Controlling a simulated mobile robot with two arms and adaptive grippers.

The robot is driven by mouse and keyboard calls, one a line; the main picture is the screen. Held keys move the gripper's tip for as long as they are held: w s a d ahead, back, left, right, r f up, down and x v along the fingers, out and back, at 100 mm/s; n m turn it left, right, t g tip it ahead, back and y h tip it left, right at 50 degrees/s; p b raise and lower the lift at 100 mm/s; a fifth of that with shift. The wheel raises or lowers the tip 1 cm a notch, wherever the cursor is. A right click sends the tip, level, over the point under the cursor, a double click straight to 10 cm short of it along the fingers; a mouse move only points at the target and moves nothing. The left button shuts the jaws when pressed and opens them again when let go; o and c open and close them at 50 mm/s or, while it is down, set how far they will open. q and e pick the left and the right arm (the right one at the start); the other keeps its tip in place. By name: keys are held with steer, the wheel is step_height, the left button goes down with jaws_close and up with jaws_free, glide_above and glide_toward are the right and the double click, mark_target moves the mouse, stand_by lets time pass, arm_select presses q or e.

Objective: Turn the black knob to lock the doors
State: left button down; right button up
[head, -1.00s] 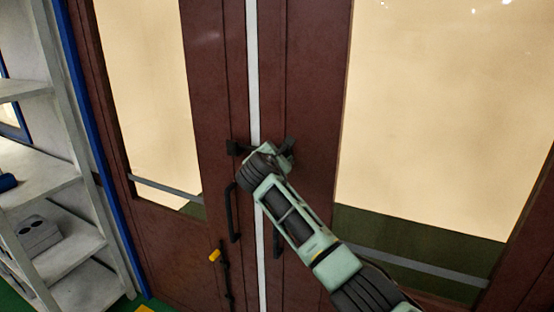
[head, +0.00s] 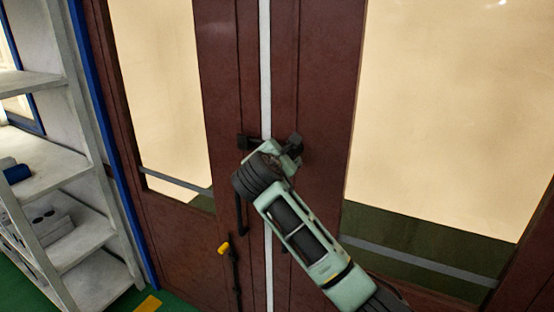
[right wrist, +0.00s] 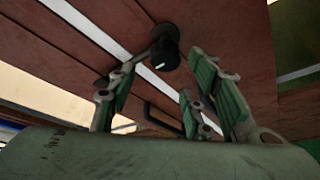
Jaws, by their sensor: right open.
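In the right wrist view, the black knob (right wrist: 165,48) sits on the dark red door beside the white strip, with a small white mark on its face. My right gripper (right wrist: 168,85) is open and empty, its green-padded fingers spread to both sides below the knob, apart from it. In the head view, my right gripper (head: 268,143) is in front of the seam of the double doors (head: 315,90). Dark pieces show at both sides of it there; I cannot tell finger from knob among them. My left gripper is out of view.
A long black handle (head: 241,212) runs down the left door, below my gripper. A black rod with a yellow top (head: 224,248) is lower on it. A shelf unit (head: 50,160) stands at the left. The right door's large pane (head: 440,110) is unobstructed.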

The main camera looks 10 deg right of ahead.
steer(key=v, duration=0.4)
steer(key=shift+w+f, duration=0.1)
steer(key=shift+f, duration=0.05)
